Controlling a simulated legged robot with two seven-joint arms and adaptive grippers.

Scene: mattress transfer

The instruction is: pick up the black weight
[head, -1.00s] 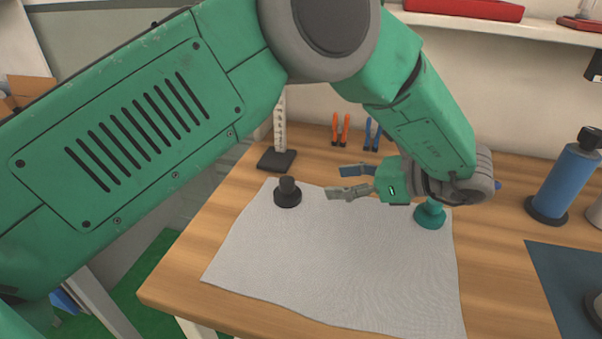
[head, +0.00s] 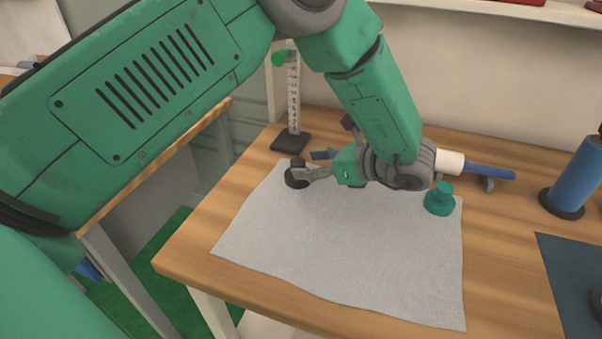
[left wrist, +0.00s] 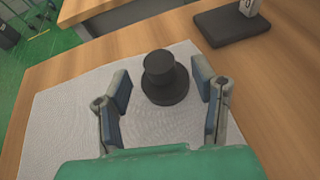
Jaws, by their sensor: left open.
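The black weight (head: 297,176) stands upright near the far left corner of the pale grey cloth (head: 330,245). In the left wrist view the weight (left wrist: 165,80) shows its round knob and wide base, lying between the fingertips. My left gripper (head: 315,164) is open, with its fingers reaching left to the weight and partly hiding it. In the left wrist view my left gripper (left wrist: 162,88) has a finger on each side of the weight, with a gap showing on both sides. My right gripper is not in view.
A green weight (head: 439,199) stands on the cloth's right side. A ruler stand with a black base (head: 291,142) is just behind the black weight. A blue cylinder (head: 575,180) and a dark mat (head: 575,270) are at the right. The cloth's middle is clear.

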